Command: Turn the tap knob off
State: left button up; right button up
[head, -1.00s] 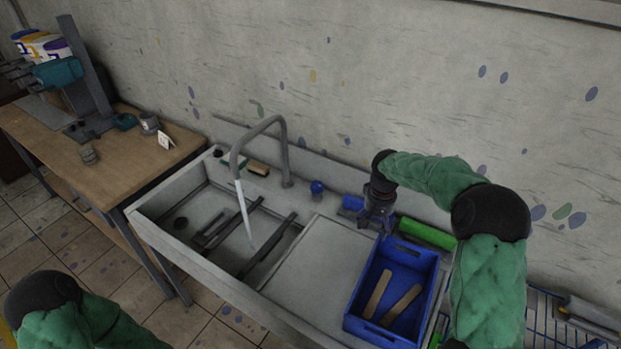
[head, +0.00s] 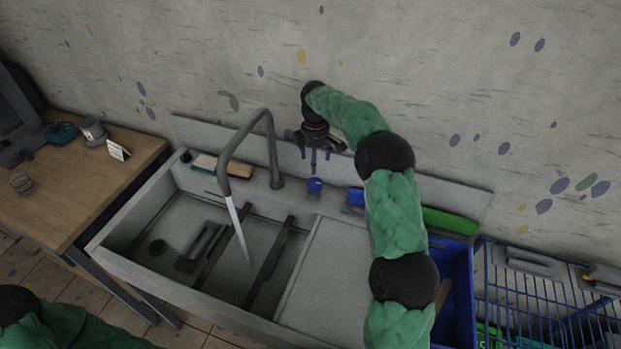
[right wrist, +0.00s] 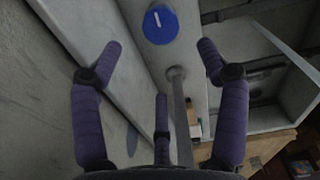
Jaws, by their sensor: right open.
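The blue tap knob (head: 314,186) sits on the sink's back ledge, right of the tap. In the right wrist view its round top (right wrist: 160,24) shows a white line mark, ahead of the fingers. Water runs from the tall grey tap (head: 268,150) into the sink basin. My right gripper (head: 318,158) is open and empty, just above the knob and apart from it; in the right wrist view its purple fingers (right wrist: 160,62) are spread wide. Of my left arm only a part shows at the lower left; its gripper is out of view.
The sink (head: 112,254) holds dark bars and a dark tool. A blue crate (head: 462,258), a green roll (head: 448,221) and a wire rack (head: 545,310) are at right. The wall stands close behind the knob.

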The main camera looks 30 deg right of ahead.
aim_at(315, 182)
notch_tip(315, 182, down, 10)
jog(key=shift+r+b, duration=0.1)
jog(key=shift+b, duration=0.8)
jog(key=c, duration=1.2)
